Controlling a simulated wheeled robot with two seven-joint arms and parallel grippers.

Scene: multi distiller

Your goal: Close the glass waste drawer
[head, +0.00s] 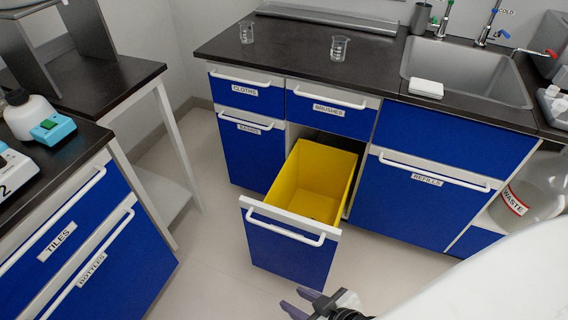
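The glass waste drawer (290,253) is pulled far out of the counter, below the drawer labelled BRUSHES. It has a blue front, a white bar handle and a bright yellow inside (313,175), which looks empty. I see no label on its front from here. My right gripper (291,297) is at the bottom of the head view, in front of the drawer and apart from it. Its two fingers are spread with nothing between them. My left gripper is out of view.
Closed drawers labelled CLOTHS (245,91) and BRUSHES (330,109) flank the opening above. Two glass beakers (339,47) stand on the black worktop (290,50). A cabinet labelled REFILLS (420,200) is to the right. Another blue cabinet (90,250) stands left; floor between is clear.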

